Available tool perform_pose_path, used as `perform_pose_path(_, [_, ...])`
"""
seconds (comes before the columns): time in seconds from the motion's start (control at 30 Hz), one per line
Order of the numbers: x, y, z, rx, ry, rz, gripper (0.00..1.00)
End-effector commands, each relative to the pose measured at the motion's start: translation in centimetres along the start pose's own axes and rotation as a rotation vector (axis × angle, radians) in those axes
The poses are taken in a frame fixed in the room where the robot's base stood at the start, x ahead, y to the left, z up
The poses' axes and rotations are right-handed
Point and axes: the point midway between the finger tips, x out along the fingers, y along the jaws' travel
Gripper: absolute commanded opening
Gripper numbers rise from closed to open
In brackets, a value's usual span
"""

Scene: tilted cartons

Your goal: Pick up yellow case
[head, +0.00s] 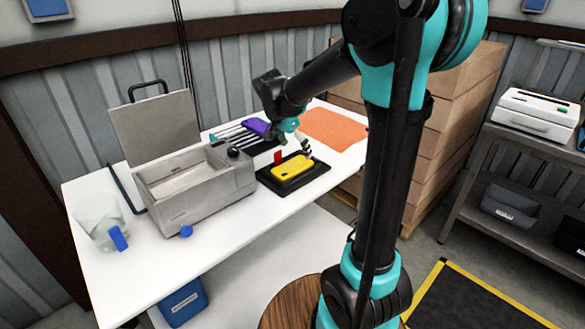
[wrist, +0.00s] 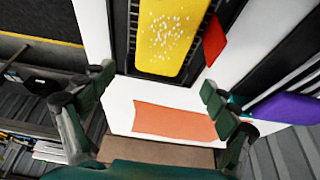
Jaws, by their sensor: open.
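The yellow case (head: 291,168) lies flat on a black tray (head: 266,180) on the white table. It also shows at the top of the wrist view (wrist: 168,38), with white speckles on its face and its upper end cut off. My gripper (head: 294,138) is above and just behind the case in the head view. In the wrist view my gripper (wrist: 152,95) is open, its two fingers wide apart, with nothing between them. The case lies beyond the fingertips and is not touched.
A red piece (wrist: 214,40) stands beside the case. A purple object (head: 256,126) lies on a rack behind. A grey open-lidded box (head: 190,190) stands left of the tray. An orange mat (head: 335,128) lies right. A clear container (head: 98,218) is far left.

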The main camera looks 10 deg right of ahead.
Motion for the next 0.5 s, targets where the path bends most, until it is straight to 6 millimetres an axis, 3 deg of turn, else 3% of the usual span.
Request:
perform_pose_path(0.33, [4.2,0.1,0.4,0.001,0.0,0.0,0.88])
perform_pose_path(0.5, [5.2,0.1,0.4,0.0,0.0,0.0,0.88])
